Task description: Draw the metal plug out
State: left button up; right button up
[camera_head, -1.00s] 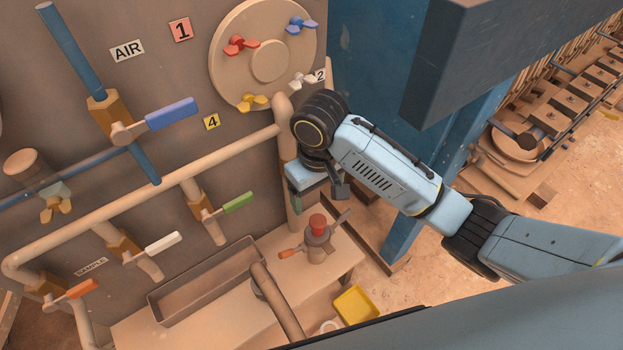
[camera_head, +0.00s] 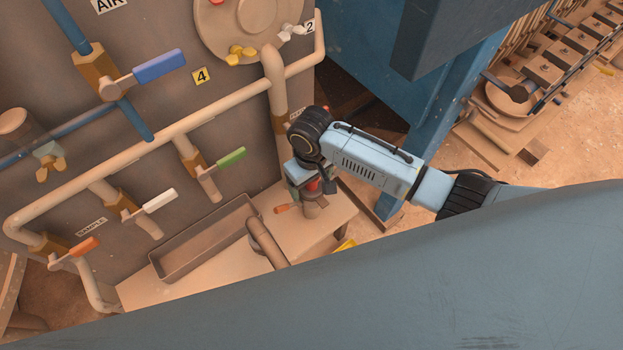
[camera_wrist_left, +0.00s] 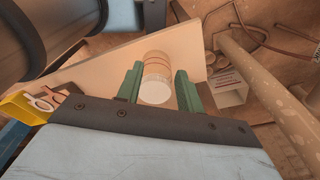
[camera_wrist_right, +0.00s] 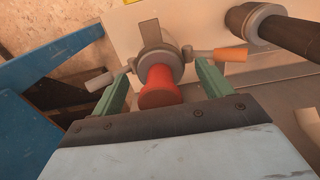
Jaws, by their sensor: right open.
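A metal fitting (camera_wrist_right: 157,58) with a red cylindrical top (camera_wrist_right: 160,88) stands on the pale bench. Lever arms stick out on both sides, one with an orange grip (camera_wrist_right: 230,54). I cannot tell where a separate metal plug begins in it. My right gripper (camera_wrist_right: 163,69) is open, its fingers on either side of the red top with gaps. In the head view the right gripper (camera_head: 316,187) partly hides the fitting. My left gripper (camera_wrist_left: 159,72) shows only in its wrist view, its fingers beside a banded cylinder (camera_wrist_left: 156,72) with a white end; contact is unclear.
A grey panel carries pipes and coloured valve handles, including a green one (camera_head: 231,158). A trough (camera_head: 205,240) and a bent pipe (camera_head: 262,240) lie left of the fitting. A blue frame post (camera_head: 425,130) stands to the right. A yellow tray (camera_wrist_left: 20,107) shows at left.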

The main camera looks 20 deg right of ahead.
jog(key=c, duration=1.2)
jog(key=shift+r, duration=3.3)
jog(key=shift+r, duration=0.5)
